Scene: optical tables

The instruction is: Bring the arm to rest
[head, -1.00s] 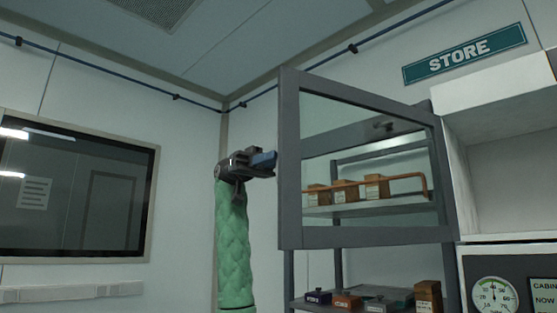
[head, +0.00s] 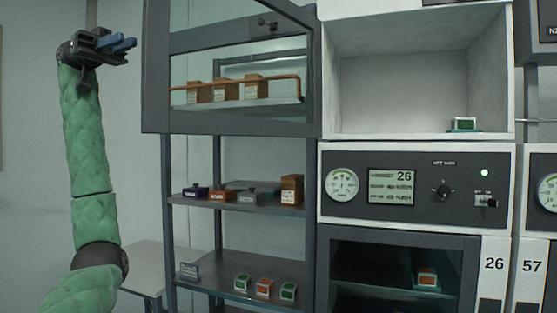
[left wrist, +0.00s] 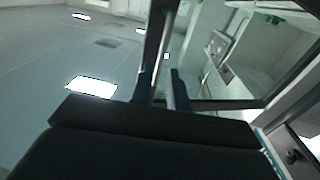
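My left arm, in a green quilted sleeve, rises at the left of the head view. Its gripper (head: 128,45) is up high, pointing right, just left of the grey door frame in the picture. Its blue fingers look empty. In the left wrist view the two dark fingers (left wrist: 162,92) stand apart with a gap between them, and a frame edge shows behind them. I cannot tell how far the gripper is from the frame. My right gripper is not in view.
A grey glazed door (head: 156,75) stands at the upper part of a shelf rack (head: 240,207) holding small boxes. Right of it are an open white compartment (head: 400,80) and a panel with a dial (head: 342,185). A pale table (head: 145,262) stands low behind my arm.

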